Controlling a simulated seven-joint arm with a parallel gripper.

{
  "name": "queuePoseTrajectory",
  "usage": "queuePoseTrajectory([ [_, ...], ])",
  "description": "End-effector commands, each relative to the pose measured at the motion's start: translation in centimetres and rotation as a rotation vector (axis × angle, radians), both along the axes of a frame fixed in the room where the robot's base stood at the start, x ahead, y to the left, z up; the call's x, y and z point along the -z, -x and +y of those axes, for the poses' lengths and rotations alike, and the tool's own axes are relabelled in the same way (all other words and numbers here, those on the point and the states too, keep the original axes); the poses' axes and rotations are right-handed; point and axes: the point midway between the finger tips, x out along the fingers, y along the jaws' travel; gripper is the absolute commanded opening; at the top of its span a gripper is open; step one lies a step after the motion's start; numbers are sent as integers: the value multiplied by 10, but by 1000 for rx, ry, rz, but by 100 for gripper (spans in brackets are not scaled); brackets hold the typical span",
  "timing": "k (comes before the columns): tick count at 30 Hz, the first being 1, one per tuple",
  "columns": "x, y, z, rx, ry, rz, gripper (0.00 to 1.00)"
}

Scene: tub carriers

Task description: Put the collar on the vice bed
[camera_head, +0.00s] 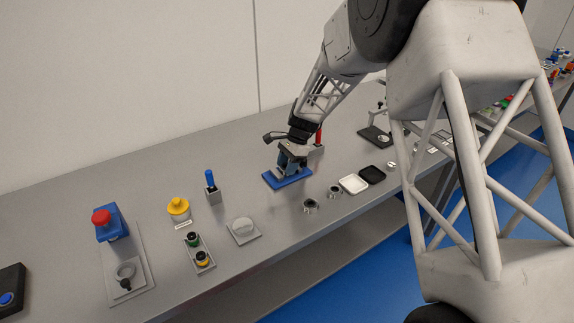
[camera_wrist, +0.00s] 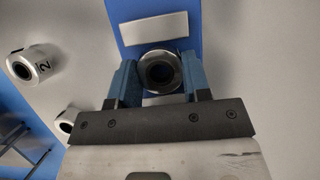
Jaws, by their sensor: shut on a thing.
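The collar (camera_wrist: 162,72) is a round metal ring with a dark bore. In the wrist view it sits between the two blue fingers of my gripper (camera_wrist: 160,85), which is shut on it. In the head view my gripper (camera_head: 291,168) points down over this blue plate (camera_head: 291,182), and the collar is hidden there. No part is clearly marked as the vice bed, so I cannot tell if the blue plate is it.
Two other metal rings (camera_head: 311,206) (camera_head: 334,191) stand near the front edge; one shows a "2" in the wrist view (camera_wrist: 30,66). A red-handled item (camera_head: 319,136) stands close behind my gripper.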

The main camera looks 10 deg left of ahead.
Motion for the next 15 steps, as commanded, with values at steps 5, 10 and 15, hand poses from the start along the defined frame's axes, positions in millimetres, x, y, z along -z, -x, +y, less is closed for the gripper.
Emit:
queuePoseTrajectory([
  [5, -1, 0, 0, 0, -1, -1, 10],
  [10, 1, 0, 0, 0, -1, -1, 10],
  [15, 2, 0, 0, 0, -1, -1, 59],
])
